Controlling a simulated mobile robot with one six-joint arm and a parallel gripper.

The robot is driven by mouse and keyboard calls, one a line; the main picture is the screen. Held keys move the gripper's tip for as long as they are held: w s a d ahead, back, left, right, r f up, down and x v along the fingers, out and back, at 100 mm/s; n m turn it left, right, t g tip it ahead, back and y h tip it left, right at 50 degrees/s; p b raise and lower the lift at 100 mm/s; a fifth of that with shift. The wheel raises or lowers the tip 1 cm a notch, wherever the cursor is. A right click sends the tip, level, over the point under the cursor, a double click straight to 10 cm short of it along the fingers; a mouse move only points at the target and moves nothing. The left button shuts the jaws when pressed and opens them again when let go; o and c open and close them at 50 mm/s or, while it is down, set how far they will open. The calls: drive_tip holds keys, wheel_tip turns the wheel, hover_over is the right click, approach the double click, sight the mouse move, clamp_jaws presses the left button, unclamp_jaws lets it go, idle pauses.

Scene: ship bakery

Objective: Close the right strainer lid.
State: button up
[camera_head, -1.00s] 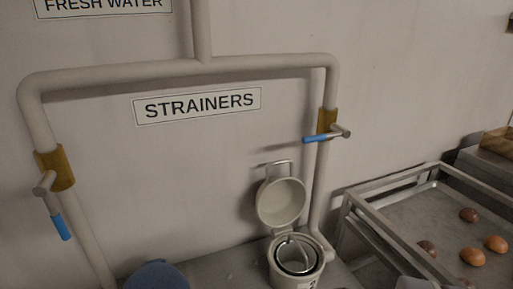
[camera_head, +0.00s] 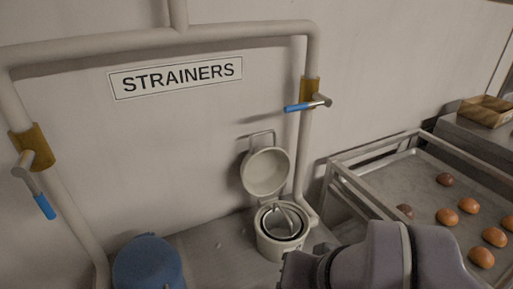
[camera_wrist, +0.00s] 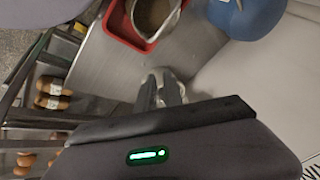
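The right strainer (camera_head: 281,246) is a cream pot on the counter against the wall, with a dark opening and a metal handle inside. Its round cream lid (camera_head: 265,174) stands open, tilted back towards the wall, with a metal loop above it. My gripper end, dark grey, is low in the head view, just right of and in front of the pot, with no contact to be seen. Its fingertips are hard to make out there. In the wrist view the grey fingers (camera_wrist: 162,88) stand close together over the counter; their gap is unclear. The right strainer is not clearly visible there.
The blue left strainer (camera_head: 148,265) stands at the lower left. A rack tray (camera_head: 402,172) with several buns is on the right. A pipe with blue-handled valves (camera_head: 308,103) runs above the strainers. The wrist view shows a red container (camera_wrist: 112,27) on the steel counter.

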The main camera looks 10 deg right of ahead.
drive_tip(key=w+d+n+g+h, duration=0.1)
drive_tip(key=w+n, duration=0.1)
drive_tip(key=w+d+n+g+h, duration=0.2)
drive_tip(key=shift+w+d+r+h+p, duration=0.1)
drive_tip(key=shift+r+h+p, duration=0.1)
drive_tip(key=shift+h+p, duration=0.15)
clamp_jaws()
drive_tip(key=w+r+n+h, duration=0.35)
drive_tip(key=w+h, duration=0.35)
drive_tip(key=w, duration=0.6)
drive_tip(key=w+a+r+n+t+h+p, duration=0.1)
drive_tip(key=w+a+n+t+h, duration=0.2)
drive_tip(key=w+a, duration=0.4)
drive_tip(key=w+a+r+n+t+h, duration=0.1)
drive_tip(key=w+a+r+n+t, duration=0.15)
drive_tip(key=w+a+t, duration=0.55)
drive_tip(key=g+b, duration=0.2)
drive_tip(key=b, duration=0.1)
hover_over(242, 161)
drive_tip(key=shift+s+f, duration=0.15)
drive_tip(key=shift+f, duration=0.4)
